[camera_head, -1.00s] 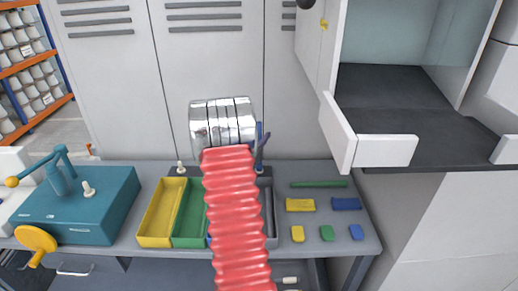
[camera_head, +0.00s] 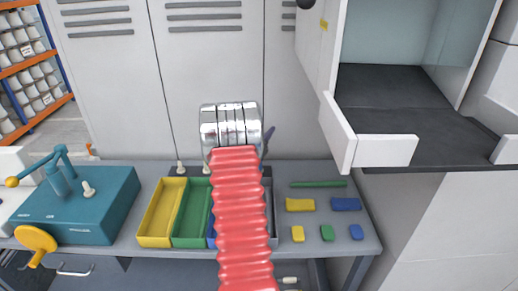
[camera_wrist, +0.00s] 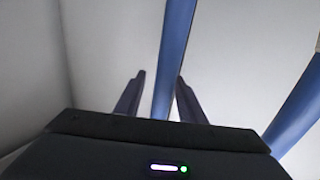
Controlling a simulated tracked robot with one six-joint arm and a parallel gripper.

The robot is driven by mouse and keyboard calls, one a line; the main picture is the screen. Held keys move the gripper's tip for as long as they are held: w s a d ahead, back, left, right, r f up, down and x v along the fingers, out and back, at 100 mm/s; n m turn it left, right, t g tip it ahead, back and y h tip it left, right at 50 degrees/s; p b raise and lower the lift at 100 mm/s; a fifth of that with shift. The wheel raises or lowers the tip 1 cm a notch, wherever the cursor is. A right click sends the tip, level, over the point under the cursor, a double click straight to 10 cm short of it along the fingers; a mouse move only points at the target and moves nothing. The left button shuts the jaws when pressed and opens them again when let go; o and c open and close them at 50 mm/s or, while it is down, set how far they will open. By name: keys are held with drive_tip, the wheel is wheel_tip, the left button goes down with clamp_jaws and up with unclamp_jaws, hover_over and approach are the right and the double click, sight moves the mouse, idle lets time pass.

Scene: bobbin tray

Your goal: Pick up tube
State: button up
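A thin green rod, the only tube-like thing on the bench (camera_head: 320,184), lies flat at the bench's back right, behind the yellow and blue blocks. My gripper (camera_head: 267,140) is mostly hidden behind my arm in the head view; one dark finger shows at the right of the wrist, above and left of the rod. In the wrist view my gripper (camera_wrist: 160,78) has its two dark fingers apart. A blue bar (camera_wrist: 174,45) shows between and beyond them; I cannot tell whether it is between the fingers or only behind. The green rod does not show there.
A yellow bin (camera_head: 161,212) and a green bin (camera_head: 190,212) stand left of my arm. A teal box (camera_head: 80,205) with a crank is at left. Blocks lie at right. An open cabinet door (camera_head: 337,130) and drawer (camera_head: 386,150) jut out at upper right.

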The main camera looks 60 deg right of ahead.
clamp_jaws()
drive_tip(key=shift+r, duration=0.1)
idle(0.5)
wheel_tip(320, 180, up, 10)
idle(0.6)
idle(0.4)
